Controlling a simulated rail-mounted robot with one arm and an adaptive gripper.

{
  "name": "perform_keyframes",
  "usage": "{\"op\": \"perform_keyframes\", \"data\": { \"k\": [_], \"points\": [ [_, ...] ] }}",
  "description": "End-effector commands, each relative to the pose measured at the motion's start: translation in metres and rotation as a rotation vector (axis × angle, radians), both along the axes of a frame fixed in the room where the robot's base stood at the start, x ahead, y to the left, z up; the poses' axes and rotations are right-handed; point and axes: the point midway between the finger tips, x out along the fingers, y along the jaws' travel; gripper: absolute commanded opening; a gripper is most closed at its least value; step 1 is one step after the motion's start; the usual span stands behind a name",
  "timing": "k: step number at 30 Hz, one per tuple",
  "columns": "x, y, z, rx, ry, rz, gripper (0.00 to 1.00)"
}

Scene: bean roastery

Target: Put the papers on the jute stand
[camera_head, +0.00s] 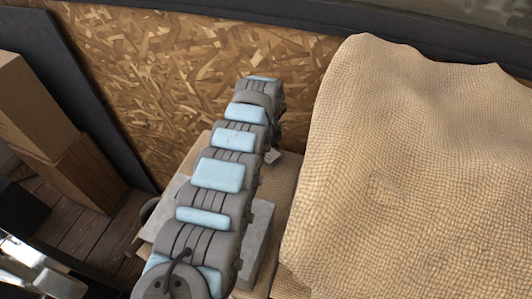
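A large block draped in tan woven jute cloth (410,170) fills the right side of the head view; it may be the jute stand. I cannot make out any papers for certain. A segmented grey arm with light blue pads, which looks like my own, runs from the bottom centre up toward the board wall, left of the jute. It covers much of what lies beneath it. I cannot make out my gripper's fingers or anything held in them.
A pale board surface (285,190) with a grey block (262,243) lies under the arm, close to the jute's left side. A chipboard wall (190,60) closes off the back. Wooden boxes (85,172) and a dark panel (75,90) stand at left. Plank floor shows between.

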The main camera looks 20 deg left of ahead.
Motion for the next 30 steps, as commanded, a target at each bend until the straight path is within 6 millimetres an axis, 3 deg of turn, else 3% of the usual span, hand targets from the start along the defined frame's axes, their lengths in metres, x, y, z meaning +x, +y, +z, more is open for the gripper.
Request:
{"op": "perform_keyframes", "data": {
  "k": [18,23,30],
  "points": [
    [0.001,0.001,0.102,0.001,-0.004,0.0,0.87],
    [0.0,0.0,0.115,-0.001,0.0,0.0,0.87],
    [0.0,0.0,0.117,-0.001,0.001,0.0,0.87]
  ]
}}
